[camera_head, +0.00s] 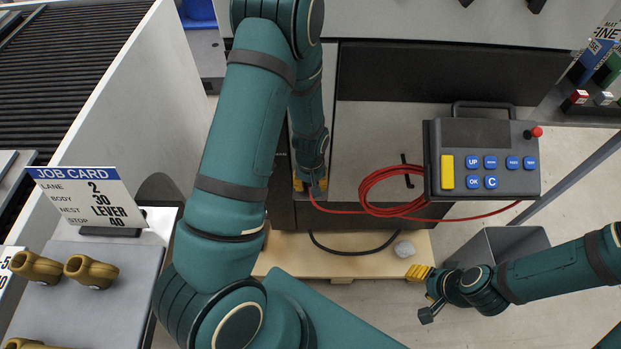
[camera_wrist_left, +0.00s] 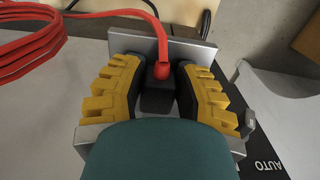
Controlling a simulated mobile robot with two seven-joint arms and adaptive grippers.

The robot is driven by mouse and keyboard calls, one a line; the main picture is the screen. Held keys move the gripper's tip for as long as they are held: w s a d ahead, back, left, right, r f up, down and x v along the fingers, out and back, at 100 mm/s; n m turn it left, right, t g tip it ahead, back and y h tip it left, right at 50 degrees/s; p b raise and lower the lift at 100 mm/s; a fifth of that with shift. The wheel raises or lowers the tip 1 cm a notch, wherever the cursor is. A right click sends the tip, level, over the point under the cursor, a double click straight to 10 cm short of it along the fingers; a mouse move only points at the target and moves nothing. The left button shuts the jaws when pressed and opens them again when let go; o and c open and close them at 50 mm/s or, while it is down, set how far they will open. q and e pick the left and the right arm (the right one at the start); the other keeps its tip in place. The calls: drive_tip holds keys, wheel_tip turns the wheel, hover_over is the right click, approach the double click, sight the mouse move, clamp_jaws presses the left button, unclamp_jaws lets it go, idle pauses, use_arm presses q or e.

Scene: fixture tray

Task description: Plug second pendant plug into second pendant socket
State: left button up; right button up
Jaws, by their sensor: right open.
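The pendant (camera_head: 482,155) is a dark box with blue buttons, a yellow bar and a red knob. Its red cable (camera_head: 385,195) coils beside it and runs left to my left gripper (camera_head: 311,186). In the left wrist view, my left gripper (camera_wrist_left: 160,90) has its yellow fingers closed on both sides of a black plug (camera_wrist_left: 157,98) with the red cable at its top. A grey metal plate (camera_wrist_left: 125,46) stands just beyond the plug. I cannot make out the socket or whether the plug is seated. My right gripper (camera_head: 425,292) is open and empty at lower right.
A grey open bin (camera_head: 500,243) stands near my right arm. A job card (camera_head: 88,195) and brown parts (camera_head: 90,271) are at left.

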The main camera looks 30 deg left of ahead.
use_arm(q)
clamp_jaws()
wheel_tip(320, 180, up, 18)
drive_tip(key=p, duration=0.4)
drive_tip(key=shift+p, duration=0.4)
drive_tip(key=s+d+f+p, duration=0.1)
drive_tip(key=s+d+f, duration=0.1)
drive_tip(key=s+f, duration=0.2)
wheel_tip(320, 180, down, 3)
drive_tip(key=shift+s+d+r+p, duration=0.15)
drive_tip(key=shift+s+d+p, duration=0.05)
drive_tip(key=shift+p, duration=0.1)
drive_tip(key=shift+w, duration=0.15)
drive_tip(key=shift+w+a, duration=0.5)
drive_tip(key=shift+w, duration=0.3)
drive_tip(key=shift+w+a, duration=0.5)
drive_tip(key=shift+w, duration=0.25)
drive_tip(key=shift+w+a, duration=0.5)
drive_tip(key=shift+w, duration=0.3)
drive_tip(key=shift+w+a, duration=0.2)
drive_tip(key=shift+w, duration=0.15)
idle(0.7)
drive_tip(key=o, duration=1)
unclamp_jaws()
